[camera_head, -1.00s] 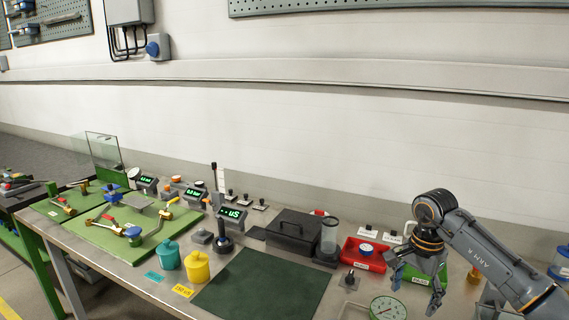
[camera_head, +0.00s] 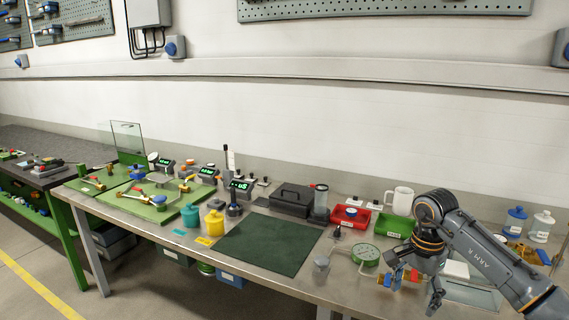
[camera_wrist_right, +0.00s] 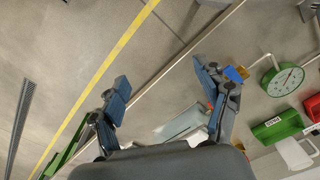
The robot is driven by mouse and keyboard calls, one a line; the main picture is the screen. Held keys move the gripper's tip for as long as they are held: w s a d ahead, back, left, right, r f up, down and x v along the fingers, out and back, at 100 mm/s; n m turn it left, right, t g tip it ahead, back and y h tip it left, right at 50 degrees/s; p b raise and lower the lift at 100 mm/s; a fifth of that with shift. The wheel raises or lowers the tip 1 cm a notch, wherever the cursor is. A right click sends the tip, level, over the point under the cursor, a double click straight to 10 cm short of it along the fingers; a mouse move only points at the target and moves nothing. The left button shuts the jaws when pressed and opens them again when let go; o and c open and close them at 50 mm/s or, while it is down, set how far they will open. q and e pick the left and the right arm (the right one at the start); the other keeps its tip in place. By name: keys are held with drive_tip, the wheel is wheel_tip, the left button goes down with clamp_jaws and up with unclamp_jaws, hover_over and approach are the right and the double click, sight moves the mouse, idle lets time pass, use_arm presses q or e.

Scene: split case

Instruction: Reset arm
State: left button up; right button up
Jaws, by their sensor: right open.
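My right arm comes in from the lower right of the head view, bent at the elbow. Its gripper (camera_head: 412,292) points down at the front edge of the bench (camera_head: 290,281). In the right wrist view the two fingers of this gripper (camera_wrist_right: 160,74) are spread wide with nothing between them. My left gripper and arm are out of view.
A red bin (camera_head: 350,216) and dark green mat (camera_head: 268,244) lie left. Floor (camera_head: 120,290) before the bench is clear.

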drive_tip(key=s+a+f+m+y, duration=0.1)
drive_tip(key=a+f+m+y, duration=0.45)
drive_tip(key=a, duration=0.35)
drive_tip(key=a+f+m+y, duration=0.4)
drive_tip(key=a+f+y, duration=0.25)
drive_tip(key=a, duration=0.25)
wheel_tip(320, 180, down, 13)
drive_tip(key=m+t, duration=0.9)
drive_tip(key=m, duration=1)
drive_tip(key=s+d+f+m+h, duration=0.5)
drive_tip(key=s+f+m, duration=0.35)
drive_tip(key=f, duration=0.35)
drive_tip(key=s+d+f+m+h, duration=0.4)
drive_tip(key=s+d+f+m, duration=0.25)
drive_tip(key=f+m, duration=0.45)
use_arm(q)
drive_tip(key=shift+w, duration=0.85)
use_arm(e)
drive_tip(key=s+f+m+g+h, duration=0.1)
drive_tip(key=s+f+m+g, duration=0.1)
drive_tip(key=s, duration=0.9)
drive_tip(key=s+d+f+m+g+h, duration=0.1)
drive_tip(key=s+f+m+g, duration=0.2)
drive_tip(key=s, duration=0.9)
drive_tip(key=s+f+m+g+h, duration=0.1)
drive_tip(key=s+f+m+g, duration=0.2)
drive_tip(key=s+f+m, duration=0.2)
drive_tip(key=s+f, duration=0.3)
drive_tip(key=s, duration=0.4)
drive_tip(key=shift+d, duration=0.2)
